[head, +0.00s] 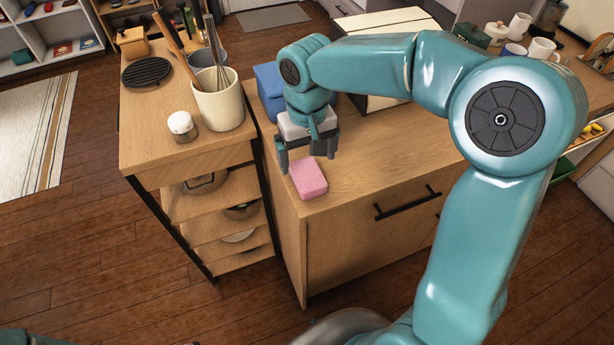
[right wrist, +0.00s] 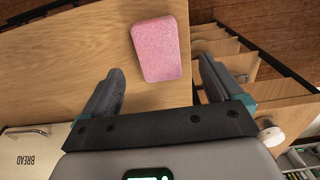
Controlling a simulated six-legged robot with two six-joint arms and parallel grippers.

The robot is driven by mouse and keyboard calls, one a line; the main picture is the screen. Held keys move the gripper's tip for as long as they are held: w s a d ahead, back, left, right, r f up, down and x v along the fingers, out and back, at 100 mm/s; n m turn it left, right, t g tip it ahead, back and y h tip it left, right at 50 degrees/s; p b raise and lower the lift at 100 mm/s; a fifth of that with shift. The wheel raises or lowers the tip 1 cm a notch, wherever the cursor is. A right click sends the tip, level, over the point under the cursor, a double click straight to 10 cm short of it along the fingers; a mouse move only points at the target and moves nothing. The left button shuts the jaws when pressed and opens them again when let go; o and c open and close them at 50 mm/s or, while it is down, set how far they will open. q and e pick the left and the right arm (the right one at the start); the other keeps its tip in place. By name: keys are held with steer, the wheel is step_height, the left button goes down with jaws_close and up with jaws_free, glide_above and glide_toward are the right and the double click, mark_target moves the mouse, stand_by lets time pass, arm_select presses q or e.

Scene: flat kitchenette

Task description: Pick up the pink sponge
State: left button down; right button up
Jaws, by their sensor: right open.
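The pink sponge (head: 308,178) lies flat on the wooden counter (head: 370,165), close to its front left corner. It also shows in the right wrist view (right wrist: 161,50), just beyond the fingertips. My right gripper (head: 308,157) is open and empty, above the counter and just behind the sponge in the head view. In the right wrist view its two fingers (right wrist: 160,75) are spread wide, with the sponge ahead of the gap between them. I see no contact with the sponge. My left gripper is not in view.
A taller wooden cart (head: 150,120) stands left of the counter, carrying a utensil crock (head: 218,105) and a white-lidded jar (head: 182,126). A blue container (head: 269,88) and a bread box (right wrist: 35,150) stand behind the gripper. The counter right of the sponge is clear.

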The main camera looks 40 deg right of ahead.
mark_target(308, 174)
steer(key=shift+d+f, duration=0.1)
steer(key=shift+f, duration=2.65)
steer(key=c, duration=1.1)
